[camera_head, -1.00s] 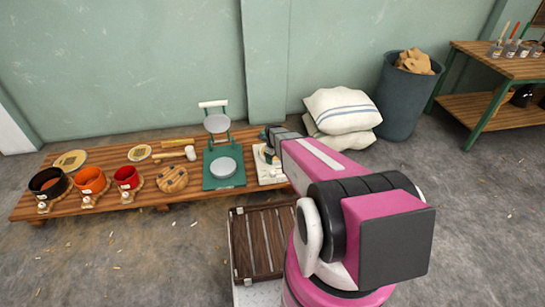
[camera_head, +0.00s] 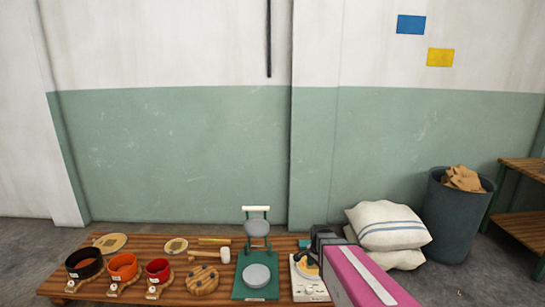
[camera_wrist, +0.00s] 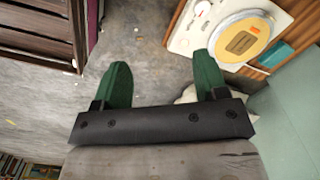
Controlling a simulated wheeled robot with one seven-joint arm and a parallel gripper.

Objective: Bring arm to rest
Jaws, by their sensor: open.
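My gripper (camera_wrist: 161,82) shows in the wrist view with its two green fingers spread wide apart and nothing between them. Bare grey floor lies behind the fingers. In the head view my pink arm reaches in from the lower right, and its dark wrist end is in front of the right part of the low wooden table (camera_head: 105,291). The fingers themselves are hard to make out there. A white device with a round yellow-rimmed top (camera_wrist: 243,38) is beyond the right finger in the wrist view, apart from it.
Drum shells in black (camera_head: 84,264), orange (camera_head: 123,267) and red (camera_head: 158,271) stand on the table's left. A green press (camera_head: 256,276) stands mid-table. White sacks (camera_head: 387,228) and a bin (camera_head: 450,218) are at right. A dark slatted crate (camera_wrist: 40,35) shows in the wrist view.

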